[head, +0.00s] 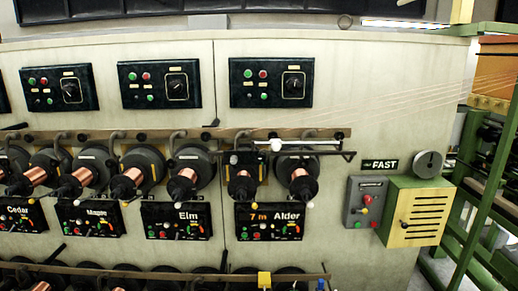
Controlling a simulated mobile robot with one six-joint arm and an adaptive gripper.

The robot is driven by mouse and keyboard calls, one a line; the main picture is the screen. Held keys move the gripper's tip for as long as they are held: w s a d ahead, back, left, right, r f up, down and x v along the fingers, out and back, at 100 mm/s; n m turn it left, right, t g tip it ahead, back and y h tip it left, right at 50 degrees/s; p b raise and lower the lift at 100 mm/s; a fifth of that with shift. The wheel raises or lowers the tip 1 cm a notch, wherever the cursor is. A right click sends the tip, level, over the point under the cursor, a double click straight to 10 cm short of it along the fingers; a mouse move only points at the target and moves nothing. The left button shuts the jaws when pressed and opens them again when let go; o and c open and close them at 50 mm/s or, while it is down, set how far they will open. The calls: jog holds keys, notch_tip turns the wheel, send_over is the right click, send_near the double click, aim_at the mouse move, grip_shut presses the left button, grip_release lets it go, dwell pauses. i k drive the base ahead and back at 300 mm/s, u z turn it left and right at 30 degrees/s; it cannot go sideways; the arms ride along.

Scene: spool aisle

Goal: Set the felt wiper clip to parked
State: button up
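I cannot tell for sure which part is the felt wiper clip. A small white piece (277,145) sits on a thin pale rod above the two right-hand spools, over the Alder panel (268,221). A yellow block (264,280) and a small blue piece (320,284) sit at the lower rail near the bottom edge. No parked mark is readable. My gripper is not in this view.
Copper spools (301,183) hang in a row along a brown rail (130,136). Dark control boxes (271,82) are above. A grey button box (366,202), a yellow louvred box (414,211) and a FAST sign (380,165) are right. Thin wires run to the green frame (482,170).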

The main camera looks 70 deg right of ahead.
aim_at(274, 144)
jog(key=u, duration=0.9)
jog(key=i, duration=0.75)
jog(key=z, duration=2.6)
